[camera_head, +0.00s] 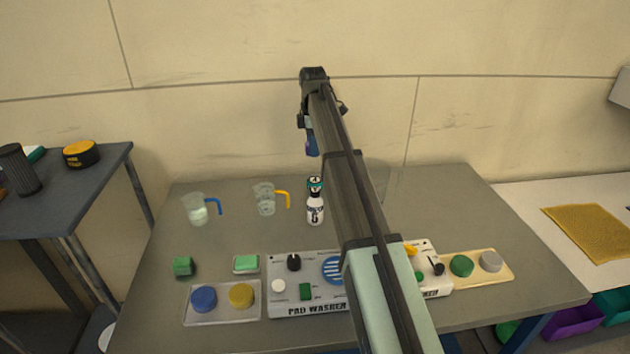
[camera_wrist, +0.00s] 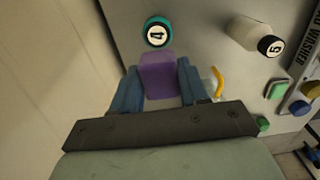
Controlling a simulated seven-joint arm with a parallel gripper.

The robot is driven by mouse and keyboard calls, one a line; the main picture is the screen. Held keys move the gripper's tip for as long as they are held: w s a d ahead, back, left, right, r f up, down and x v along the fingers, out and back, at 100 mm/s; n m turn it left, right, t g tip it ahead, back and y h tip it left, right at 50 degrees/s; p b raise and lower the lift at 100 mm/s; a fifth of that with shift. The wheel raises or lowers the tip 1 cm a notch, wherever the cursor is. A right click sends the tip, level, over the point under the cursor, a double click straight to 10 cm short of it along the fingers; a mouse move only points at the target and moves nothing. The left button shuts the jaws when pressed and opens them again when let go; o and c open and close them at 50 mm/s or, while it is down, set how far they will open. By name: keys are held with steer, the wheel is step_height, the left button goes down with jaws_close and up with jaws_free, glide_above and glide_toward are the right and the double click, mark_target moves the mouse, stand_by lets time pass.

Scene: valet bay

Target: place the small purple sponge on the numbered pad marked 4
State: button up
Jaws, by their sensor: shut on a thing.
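The small purple sponge (camera_wrist: 158,75) is held between the two blue fingers of my gripper (camera_wrist: 160,82) in the wrist view. My gripper (camera_head: 311,143) is shut on it, raised above the back of the table in the head view. The pad marked 4 (camera_wrist: 157,33) is a round teal piece with a white face, just beyond the sponge's far edge in the wrist view. In the head view the pad (camera_head: 315,184) shows on the table below my gripper, behind a white bottle. The sponge appears above the table, apart from the pad.
The white bottle marked 5 (camera_head: 315,209) stands close in front of the pad. Clear jugs with yellow (camera_head: 265,200) and blue (camera_head: 197,210) handles stand left. The pad washer panel (camera_head: 300,285) and a tray (camera_head: 222,316) lie nearer. The wall (camera_head: 220,120) rises behind the table.

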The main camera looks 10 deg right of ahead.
mark_target(315, 180)
steer(key=shift+w+d+f, duration=0.1)
steer(key=shift+w+d, duration=0.1)
steer(key=shift+d, duration=0.1)
steer(key=shift+d+f, duration=0.1)
steer(key=shift+f, duration=4.8)
steer(key=shift+f, duration=0.1)
steer(key=o, duration=1)
step_height(315, 180, up, 12)
steer(key=shift+r, duration=0.15)
